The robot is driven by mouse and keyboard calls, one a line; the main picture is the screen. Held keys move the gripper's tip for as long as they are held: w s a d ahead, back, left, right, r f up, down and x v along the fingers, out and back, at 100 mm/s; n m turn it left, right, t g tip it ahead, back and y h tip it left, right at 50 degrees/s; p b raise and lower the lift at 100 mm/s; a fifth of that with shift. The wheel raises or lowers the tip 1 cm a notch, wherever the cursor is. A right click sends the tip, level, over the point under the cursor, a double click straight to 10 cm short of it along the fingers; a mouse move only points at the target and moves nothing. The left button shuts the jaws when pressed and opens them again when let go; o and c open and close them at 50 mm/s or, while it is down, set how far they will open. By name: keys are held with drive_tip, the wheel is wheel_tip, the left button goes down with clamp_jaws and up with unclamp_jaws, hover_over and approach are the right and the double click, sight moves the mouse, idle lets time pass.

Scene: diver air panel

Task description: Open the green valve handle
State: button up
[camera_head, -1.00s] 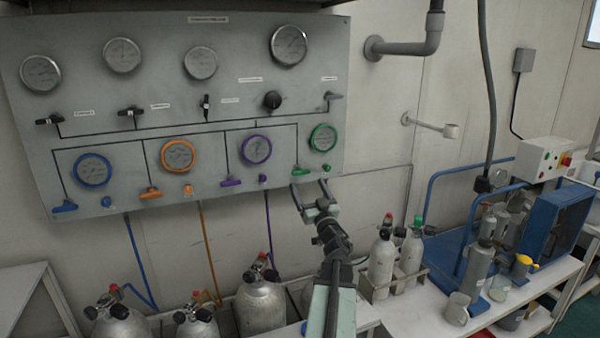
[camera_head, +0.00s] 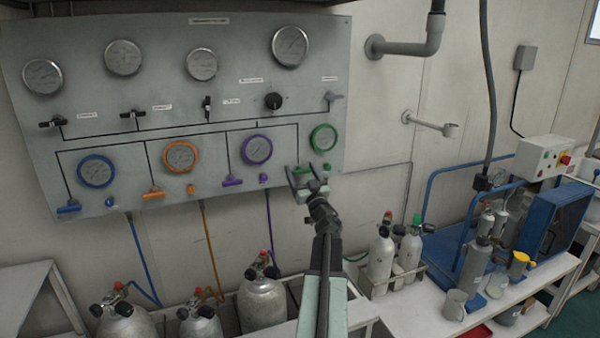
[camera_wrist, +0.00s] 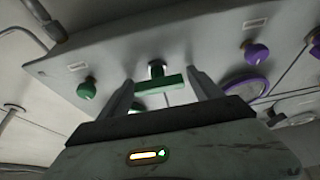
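The green valve handle (camera_wrist: 158,84) is a short bar on a dark stem at the panel. In the wrist view it lies crosswise between the two fingers of my gripper (camera_wrist: 162,85). In the head view my gripper (camera_head: 301,172) is at the panel's lower right and hides most of the green handle (camera_head: 304,168). Whether the fingers touch the handle cannot be told. A green-rimmed gauge (camera_head: 323,138) is just above right, with a small green knob (camera_head: 327,167) below it.
Purple (camera_head: 232,182), orange (camera_head: 154,193) and blue (camera_head: 68,208) handles line the panel's lower edge to the left. Gas cylinders (camera_head: 262,300) stand below. A bench at right holds small cylinders (camera_head: 382,262). The wall right of the panel is mostly clear.

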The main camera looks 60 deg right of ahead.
drive_tip(key=c, duration=1)
drive_tip(key=shift+a+f, duration=0.1)
drive_tip(key=shift+a, duration=0.2)
drive_tip(key=shift+d, duration=0.15)
drive_tip(key=shift+d+r+n+t+y, duration=0.1)
drive_tip(key=shift+r+n+t+y, duration=0.15)
drive_tip(key=shift+n, duration=0.45)
drive_tip(key=n+t+y+p, duration=0.1)
drive_tip(key=n+y, duration=0.1)
drive_tip(key=n, duration=0.2)
drive_tip(key=shift+n, duration=0.3)
drive_tip(key=n+y, duration=0.1)
drive_tip(key=n, duration=0.1)
drive_tip(key=n+y+p, duration=0.1)
drive_tip(key=n, duration=0.2)
drive_tip(key=shift+y, duration=0.35)
drive_tip(key=n+y+p, duration=0.2)
drive_tip(key=n+p, duration=0.1)
drive_tip(key=n, duration=0.2)
drive_tip(key=shift+f+n+g+y+p, duration=0.1)
drive_tip(key=shift+n+g+y+p, duration=0.4)
drive_tip(key=shift+n, duration=0.6)
drive_tip(key=shift+f+n+g+y+p, duration=0.1)
drive_tip(key=shift+n+g+y+p, duration=0.15)
drive_tip(key=shift+n+p, duration=0.65)
drive_tip(key=shift+n, duration=0.3)
